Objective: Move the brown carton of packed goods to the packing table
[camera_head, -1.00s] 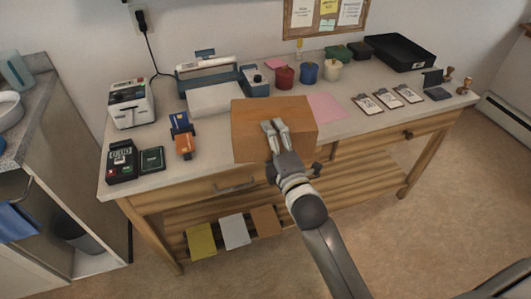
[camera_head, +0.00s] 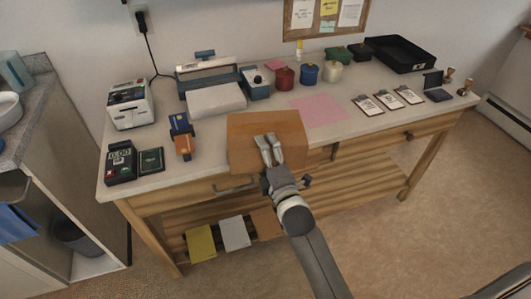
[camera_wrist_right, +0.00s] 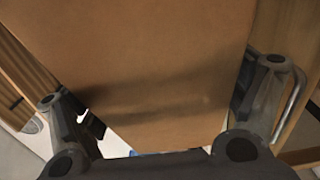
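The brown carton (camera_head: 290,128) is a plain closed box in front of the table's middle front edge in the head view. It hides part of the tabletop and drawer front. My right gripper (camera_head: 267,145) reaches up from below, with its fingers against the carton. In the right wrist view the carton (camera_wrist_right: 140,60) fills the space between the fingers (camera_wrist_right: 170,110); the grip appears shut on it. Whether the carton's underside touches the table is hidden. The wooden table (camera_head: 365,135) has a light top. My left gripper is not in view.
A printer-like machine (camera_head: 212,85), card terminal (camera_head: 121,162), coloured pots (camera_head: 309,73), pink sheet (camera_head: 319,110), clipboards (camera_head: 387,99) and black tray (camera_head: 399,53) stand on the tabletop. Free room is limited, mainly around the pink sheet. A counter (camera_head: 40,110) stands left.

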